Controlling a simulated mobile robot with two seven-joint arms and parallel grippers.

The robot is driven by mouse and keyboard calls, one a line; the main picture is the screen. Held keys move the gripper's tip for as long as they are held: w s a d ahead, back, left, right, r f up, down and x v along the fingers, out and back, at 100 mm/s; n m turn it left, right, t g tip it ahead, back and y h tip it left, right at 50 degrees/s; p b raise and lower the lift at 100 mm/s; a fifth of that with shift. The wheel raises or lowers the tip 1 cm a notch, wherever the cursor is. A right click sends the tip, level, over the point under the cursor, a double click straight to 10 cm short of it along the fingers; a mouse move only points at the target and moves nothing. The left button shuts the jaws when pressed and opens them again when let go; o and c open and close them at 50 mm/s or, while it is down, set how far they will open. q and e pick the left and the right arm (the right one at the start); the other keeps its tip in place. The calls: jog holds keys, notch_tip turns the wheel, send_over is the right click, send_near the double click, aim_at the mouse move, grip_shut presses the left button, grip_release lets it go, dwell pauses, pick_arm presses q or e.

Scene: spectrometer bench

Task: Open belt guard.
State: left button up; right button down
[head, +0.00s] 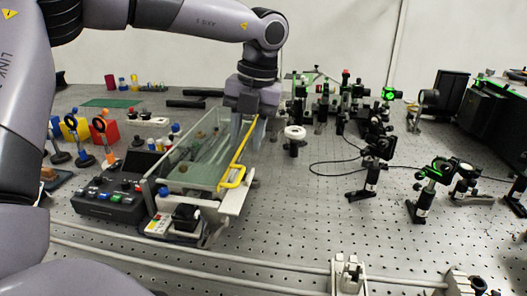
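The belt guard (195,172) is a clear, greenish see-through cover over a low machine in the left middle of the head view. It looks closed, lying over the machine. A yellow bar runs along its right edge and ends in a yellow handle loop (232,178) at the near right corner. My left gripper (248,146) points down over the far right part of the guard, beside the yellow bar. Its fingers look apart, with nothing seen held between them. The handle loop is nearer the camera, clear of the fingers. My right gripper is not in view.
A black control box (108,197) with coloured buttons stands left of the machine. A white round-topped post (294,134) stands close right of my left gripper. Several optic mounts (371,165) stand further right. The perforated bench (300,215) is clear at the front middle.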

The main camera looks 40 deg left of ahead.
aim_at(241, 173)
pick_arm(q)
jog(key=f, duration=0.4)
jog(key=a+f, duration=0.1)
jog(key=f, duration=0.2)
jog(key=shift+s+p, duration=0.15)
jog(key=shift+p, duration=0.15)
jog(key=shift+r, duration=0.1)
grip_shut()
dwell(1.1)
